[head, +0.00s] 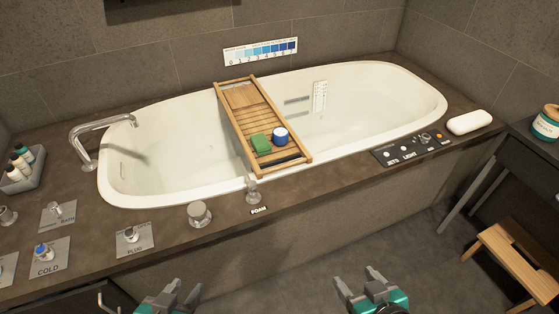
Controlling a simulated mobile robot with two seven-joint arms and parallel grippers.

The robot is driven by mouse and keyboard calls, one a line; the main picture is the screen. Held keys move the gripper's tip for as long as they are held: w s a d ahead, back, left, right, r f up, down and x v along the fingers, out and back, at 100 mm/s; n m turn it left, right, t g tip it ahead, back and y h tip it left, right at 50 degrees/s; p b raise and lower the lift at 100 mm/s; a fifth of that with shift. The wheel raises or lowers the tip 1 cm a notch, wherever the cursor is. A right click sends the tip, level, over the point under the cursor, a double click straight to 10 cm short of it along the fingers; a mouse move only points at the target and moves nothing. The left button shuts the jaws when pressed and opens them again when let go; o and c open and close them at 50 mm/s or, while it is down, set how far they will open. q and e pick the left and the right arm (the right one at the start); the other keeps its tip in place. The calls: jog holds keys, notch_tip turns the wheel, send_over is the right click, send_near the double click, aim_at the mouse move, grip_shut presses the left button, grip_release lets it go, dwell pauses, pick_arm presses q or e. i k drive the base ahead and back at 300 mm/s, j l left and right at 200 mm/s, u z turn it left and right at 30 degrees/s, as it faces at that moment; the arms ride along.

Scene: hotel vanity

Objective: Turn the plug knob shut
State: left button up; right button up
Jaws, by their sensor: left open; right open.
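The plug knob (132,236) is a small knob on a grey plate (135,247) marked PLUG, on the dark front ledge of the bathtub at the left. Its exact turn is too small to tell. My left gripper (181,289) is at the bottom edge, in front of the ledge, below and right of the plug plate. It is open and empty, apart from the knob. My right gripper (360,277) is open and empty at the bottom, further right, over the floor. The white bathtub (185,165) looks to hold clear water, though its level is hard to tell.
A COLD plate (48,260) and a BATH plate (58,215) lie left of the plug. A round metal knob (199,214) and the FOAM fitting (252,190) stand to the right. A wooden tray (240,97) spans the tub. A wooden stool (518,255) stands at right.

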aim_at(130, 234)
jog(key=u, duration=1.25)
jog(key=i+j, duration=0.7)
jog(key=i+z, duration=0.05)
jog(key=i, duration=0.05)
